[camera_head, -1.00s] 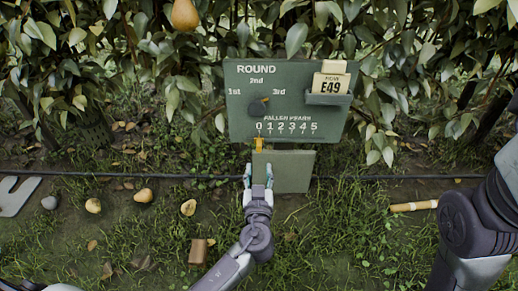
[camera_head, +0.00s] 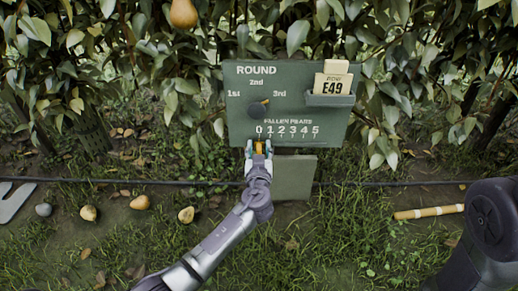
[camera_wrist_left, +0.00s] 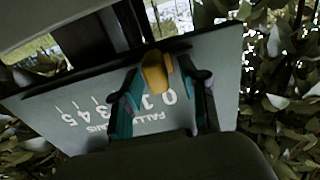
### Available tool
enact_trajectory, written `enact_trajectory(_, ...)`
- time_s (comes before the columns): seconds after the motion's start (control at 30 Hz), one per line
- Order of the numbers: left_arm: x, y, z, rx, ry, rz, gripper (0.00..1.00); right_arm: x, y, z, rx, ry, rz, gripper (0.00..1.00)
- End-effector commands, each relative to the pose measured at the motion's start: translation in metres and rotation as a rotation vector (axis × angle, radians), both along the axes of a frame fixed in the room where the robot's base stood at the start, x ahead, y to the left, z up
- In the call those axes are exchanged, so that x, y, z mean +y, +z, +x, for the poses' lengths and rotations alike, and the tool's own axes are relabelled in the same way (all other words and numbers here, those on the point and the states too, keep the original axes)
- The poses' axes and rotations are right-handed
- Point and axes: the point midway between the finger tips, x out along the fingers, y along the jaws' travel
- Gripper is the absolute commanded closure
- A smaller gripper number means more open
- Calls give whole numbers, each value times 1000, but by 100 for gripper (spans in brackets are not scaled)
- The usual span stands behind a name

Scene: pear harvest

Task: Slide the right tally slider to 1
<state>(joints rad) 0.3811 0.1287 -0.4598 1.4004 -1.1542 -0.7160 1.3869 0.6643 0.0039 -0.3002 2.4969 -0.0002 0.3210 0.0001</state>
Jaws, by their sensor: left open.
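The green board (camera_head: 235,105) carries a "FALLEN PEARS" scale (camera_head: 288,130) marked 0 to 5. One orange slider (camera_head: 259,147) sits at the board's lower edge under the 0; it also shows in the left wrist view (camera_wrist_left: 156,72). My left gripper (camera_head: 258,150) is open, with one finger on each side of the slider. In the left wrist view the gripper (camera_wrist_left: 168,95) has its fingers spread around the slider, and I cannot tell whether either touches it. My right arm (camera_head: 485,235) shows at the right, but its gripper is out of view.
A plain green panel (camera_head: 294,177) hangs below. A dark hose (camera_head: 400,183) crosses behind.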

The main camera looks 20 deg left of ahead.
Motion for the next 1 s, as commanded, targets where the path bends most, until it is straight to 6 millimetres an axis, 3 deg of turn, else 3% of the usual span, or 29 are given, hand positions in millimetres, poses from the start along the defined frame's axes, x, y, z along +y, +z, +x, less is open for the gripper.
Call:
enact_trajectory(0.03, 0, 0, 0, 0, 0, 0, 61, 0, 0, 0, 0, 0, 0, 60)
enact_trajectory(0.27, 0, 0, 0, 0, 0, 0, 100, 0, 0, 0, -1, 0, 0, 60)
enact_trajectory(0.5, -1, -1, 0, 0, 0, -1, 100, 0, -2, 0, -1, 0, 0, 60)
enact_trajectory(0.73, -29, -5, 8, -1, -1, -5, 100, 1, -24, 0, 5, -3, -4, 60)
enact_trajectory(1.0, -33, -1, 9, 1, 0, 1, 100, 1, -18, -9, -26, -1, -3, 60)
